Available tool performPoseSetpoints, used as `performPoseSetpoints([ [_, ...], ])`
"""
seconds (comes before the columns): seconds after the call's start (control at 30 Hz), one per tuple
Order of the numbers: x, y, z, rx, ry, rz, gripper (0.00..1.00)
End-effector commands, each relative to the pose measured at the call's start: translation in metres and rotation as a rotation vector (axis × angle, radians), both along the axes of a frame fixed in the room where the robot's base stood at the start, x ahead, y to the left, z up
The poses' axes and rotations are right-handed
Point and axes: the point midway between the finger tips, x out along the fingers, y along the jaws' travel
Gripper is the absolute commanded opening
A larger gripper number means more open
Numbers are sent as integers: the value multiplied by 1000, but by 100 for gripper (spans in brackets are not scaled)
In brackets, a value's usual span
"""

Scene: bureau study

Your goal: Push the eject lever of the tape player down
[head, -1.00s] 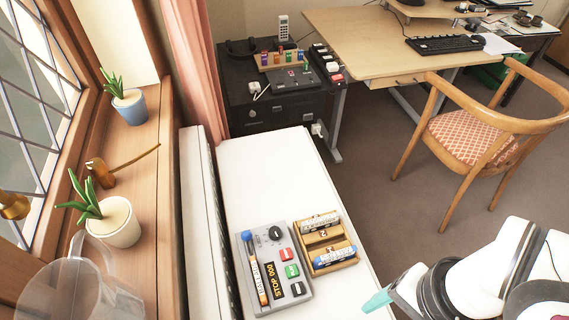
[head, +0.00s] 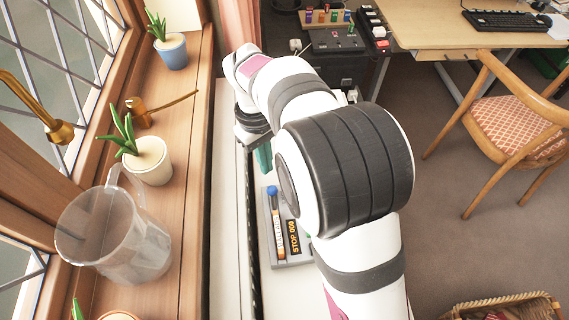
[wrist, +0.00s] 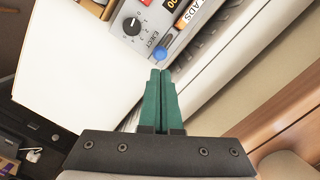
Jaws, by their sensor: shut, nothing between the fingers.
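The grey tape player (head: 276,264) lies on the white surface, partly hidden behind my arm in the head view. Its eject lever ends in a blue knob (head: 271,190), at the player's far end. In the wrist view the knob (wrist: 160,54) is beside the printed word EJECT, near a black dial (wrist: 131,26). My gripper (head: 264,168) is shut and empty, with green fingers. In the wrist view the fingertips (wrist: 160,71) are just short of the knob; I cannot tell whether they touch it.
The window sill (head: 188,200) at the left holds a clear jug (head: 115,235) and potted plants (head: 150,160). The white surface (wrist: 70,50) beyond the player is bare. A black cabinet (head: 325,68) stands behind, and a chair (head: 515,135) at the right.

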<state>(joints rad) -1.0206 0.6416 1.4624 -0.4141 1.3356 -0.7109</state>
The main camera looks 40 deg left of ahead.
Motion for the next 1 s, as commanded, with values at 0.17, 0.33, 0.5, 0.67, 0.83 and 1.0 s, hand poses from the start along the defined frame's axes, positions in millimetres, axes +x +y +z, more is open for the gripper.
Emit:
performPoseSetpoints([
  [0.17,0,0,0,0,0,0,0],
  [0.33,0,-1,-3,-1,0,-1,0],
  [0.5,-1,-3,-22,-2,2,-3,0],
  [0.67,-1,-5,-45,-1,2,-3,0],
  [0.83,-1,-7,-62,0,1,-2,0],
  [1.0,-2,-8,-70,-1,2,-4,0],
])
